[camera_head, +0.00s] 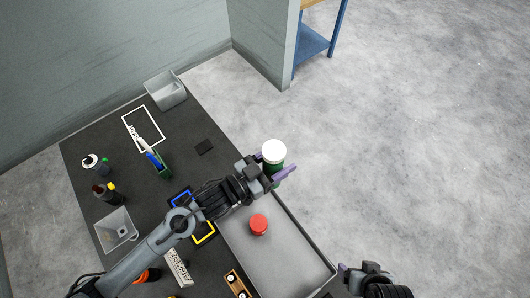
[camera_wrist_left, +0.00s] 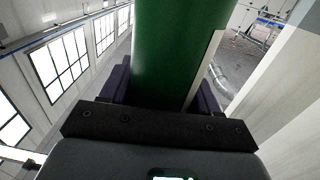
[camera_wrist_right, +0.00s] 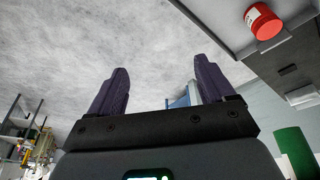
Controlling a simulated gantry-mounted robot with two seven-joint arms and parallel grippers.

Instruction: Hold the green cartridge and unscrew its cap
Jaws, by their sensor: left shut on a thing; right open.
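The green cartridge (camera_head: 276,167) stands roughly upright in the head view, with a white cap (camera_head: 273,150) on its top end. My left gripper (camera_head: 272,172) is shut around its body, near the far end of the grey tray. In the left wrist view the green body (camera_wrist_left: 180,50) fills the space between the purple fingers, and its cap is out of frame. My right gripper (camera_wrist_right: 160,68) is open and empty, at the lower right of the head view, apart from the cartridge. Part of the cartridge (camera_wrist_right: 293,150) shows at the right wrist view's lower right.
A red cylinder (camera_head: 258,224) stands on the grey tray (camera_head: 290,262) below the cartridge. The dark table (camera_head: 95,150) holds bottles (camera_head: 105,193), a grey bin (camera_head: 165,90), a clear box (camera_head: 115,232) and coloured frames. Open floor lies right of the table.

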